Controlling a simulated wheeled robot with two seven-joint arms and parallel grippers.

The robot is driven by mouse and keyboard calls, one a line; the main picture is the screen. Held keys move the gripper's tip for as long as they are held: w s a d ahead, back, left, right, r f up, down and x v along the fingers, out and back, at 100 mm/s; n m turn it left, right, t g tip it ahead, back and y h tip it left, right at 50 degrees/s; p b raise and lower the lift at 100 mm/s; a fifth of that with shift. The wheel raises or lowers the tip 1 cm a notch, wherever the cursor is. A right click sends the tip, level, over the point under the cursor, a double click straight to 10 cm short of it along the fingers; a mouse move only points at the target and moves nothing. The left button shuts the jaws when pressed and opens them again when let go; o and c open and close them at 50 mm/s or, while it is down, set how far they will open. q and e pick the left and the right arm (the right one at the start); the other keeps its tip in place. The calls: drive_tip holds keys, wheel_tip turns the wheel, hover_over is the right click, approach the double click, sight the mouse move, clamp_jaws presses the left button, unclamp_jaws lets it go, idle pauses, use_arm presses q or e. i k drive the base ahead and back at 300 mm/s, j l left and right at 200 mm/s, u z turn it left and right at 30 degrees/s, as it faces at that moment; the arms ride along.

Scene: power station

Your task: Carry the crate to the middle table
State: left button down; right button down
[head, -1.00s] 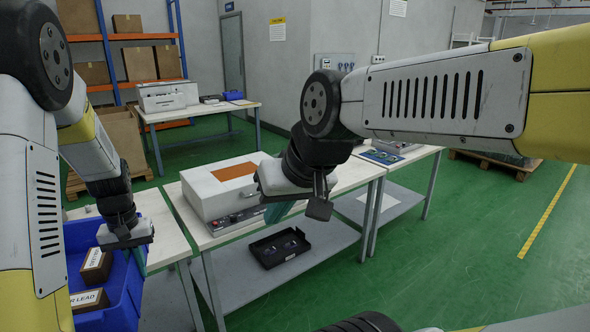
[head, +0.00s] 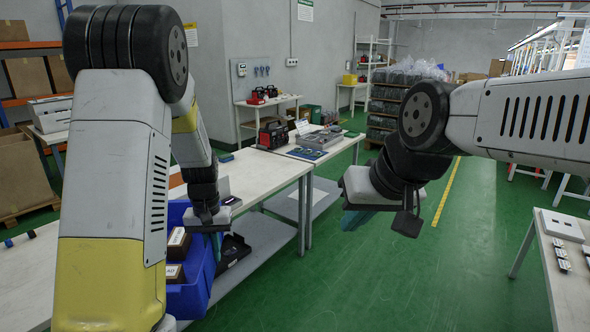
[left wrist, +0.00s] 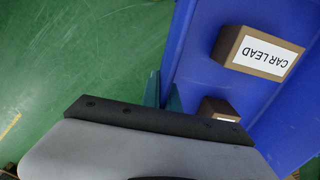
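The blue crate (head: 205,285) hangs at lower left in the head view, in front of a white-topped table (head: 268,172). It holds brown boxes (head: 178,243); one in the left wrist view (left wrist: 257,52) reads "CAR LEAD". My left gripper (head: 213,236) is at the crate's rim; in the left wrist view its teal fingers (left wrist: 162,92) straddle the blue wall (left wrist: 180,45), shut on it. My right gripper (head: 362,216) is raised over the aisle, with nothing visible in it; its finger gap is not clear. Which table is the middle one I cannot tell.
A second table (head: 345,148) beyond carries a grey device (head: 319,139) and a red-black unit (head: 273,134). A black tray (head: 234,250) lies on the lower shelf. Another table (head: 575,285) stands at the right edge. The green floor between is clear.

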sight(257, 172)
drive_tip(key=i+z, duration=0.1)
drive_tip(key=z, duration=0.3)
drive_tip(key=i+z, duration=0.1)
drive_tip(key=z, duration=0.3)
drive_tip(key=i+z, duration=0.1)
drive_tip(key=z, duration=0.3)
drive_tip(key=i+j, duration=0.2)
drive_tip(key=i, duration=0.25)
drive_tip(key=i+j, duration=0.25)
drive_tip(key=i, duration=0.2)
drive_tip(key=i+j, duration=0.2)
drive_tip(key=i, duration=0.25)
drive_tip(key=i+j, duration=0.15)
drive_tip(key=i, duration=1.15)
drive_tip(key=i+u, duration=0.1)
drive_tip(key=i, duration=0.45)
drive_tip(key=i+l+u, duration=0.1)
drive_tip(key=i, duration=0.5)
drive_tip(key=u, duration=1.35)
drive_tip(key=j+u, duration=0.1)
drive_tip(key=u, duration=0.35)
drive_tip(key=i+u, duration=0.15)
drive_tip(key=u, duration=0.25)
drive_tip(key=i+j, duration=0.5)
drive_tip(key=i+l+z, duration=0.05)
